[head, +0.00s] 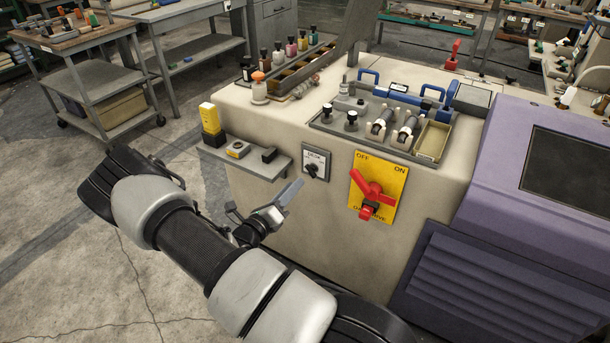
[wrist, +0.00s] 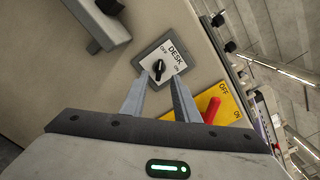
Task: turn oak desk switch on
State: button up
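The desk switch is a small grey-framed plate (head: 315,162) with a black rotary knob, on the front of the beige machine. In the wrist view its plate (wrist: 174,53) reads DESK, with OFF and ON marks. The black knob (wrist: 158,68) there seems to point towards OFF, though it is small. My gripper (head: 268,199) is open and empty, just left of and below the switch in the head view. In the wrist view my gripper (wrist: 160,78) has its fingertips apart, with the knob just beyond the gap. I cannot tell whether they touch the plate.
A yellow plate (head: 391,172) with a red rotary handle (head: 371,191) sits right of the switch. A small grey shelf (head: 245,158) juts out to its left, carrying a yellow-and-black block. A purple housing (head: 540,190) stands at right. Open floor lies left.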

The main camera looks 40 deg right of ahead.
aim_at(307, 171)
jog(key=b+x, duration=0.1)
jog(key=x, duration=0.7)
jog(key=shift+d, duration=0.1)
jog(key=shift+c, duration=0.3)
grip_shut()
